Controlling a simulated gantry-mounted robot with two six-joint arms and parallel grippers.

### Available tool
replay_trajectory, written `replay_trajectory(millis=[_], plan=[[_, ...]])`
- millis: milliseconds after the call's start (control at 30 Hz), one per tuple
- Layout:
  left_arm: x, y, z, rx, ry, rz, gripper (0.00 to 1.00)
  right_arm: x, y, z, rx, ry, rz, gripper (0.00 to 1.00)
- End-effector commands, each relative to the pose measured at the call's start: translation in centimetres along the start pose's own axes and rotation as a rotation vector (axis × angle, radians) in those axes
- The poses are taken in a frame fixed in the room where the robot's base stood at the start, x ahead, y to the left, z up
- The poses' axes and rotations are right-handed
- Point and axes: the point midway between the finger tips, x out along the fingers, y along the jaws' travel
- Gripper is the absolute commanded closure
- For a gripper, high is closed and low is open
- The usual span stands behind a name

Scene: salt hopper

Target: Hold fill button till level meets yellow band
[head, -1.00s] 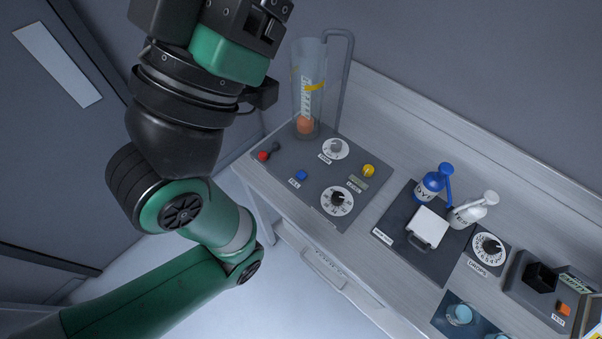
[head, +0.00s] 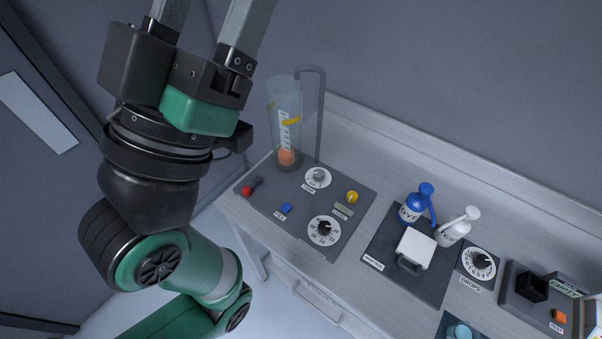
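The blue fill button (head: 287,208) sits on a dark panel (head: 270,222) beside its FILL label. The tall clear cylinder (head: 275,95) stands upright at the panel's back. It has a scale strip and a yellow band (head: 291,121) around its upper middle part. An orange float (head: 286,157) rests low in it, well below the band. My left gripper (head: 208,20) is at the top left, away from the button. Its two fingers are spread with nothing seen between them; their tips are cut off by the frame edge. My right gripper is not in view.
A red-knobbed lever (head: 247,190), a small dial (head: 318,177), a larger dial (head: 324,230) and a yellow knob (head: 352,197) share the panel. A bent pipe (head: 321,110) rises beside the cylinder. Blue (head: 413,206) and white (head: 455,229) bottles stand to the right.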

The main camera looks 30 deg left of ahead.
Motion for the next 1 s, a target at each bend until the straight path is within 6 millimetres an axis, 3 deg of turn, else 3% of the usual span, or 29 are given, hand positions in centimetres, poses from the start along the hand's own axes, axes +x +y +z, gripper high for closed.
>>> replay_trajectory(millis=[400, 800, 1000], plan=[[0.00, 0.00, -0.01, 0.000, 0.000, 0.000, 0.30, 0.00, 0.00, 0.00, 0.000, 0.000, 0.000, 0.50], [0.00, 0.00, -0.01, 0.000, 0.000, 0.000, 1.00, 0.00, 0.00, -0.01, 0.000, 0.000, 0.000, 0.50], [0.00, 0.00, 0.00, 0.000, 0.000, 0.000, 1.00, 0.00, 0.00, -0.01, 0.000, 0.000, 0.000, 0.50]])
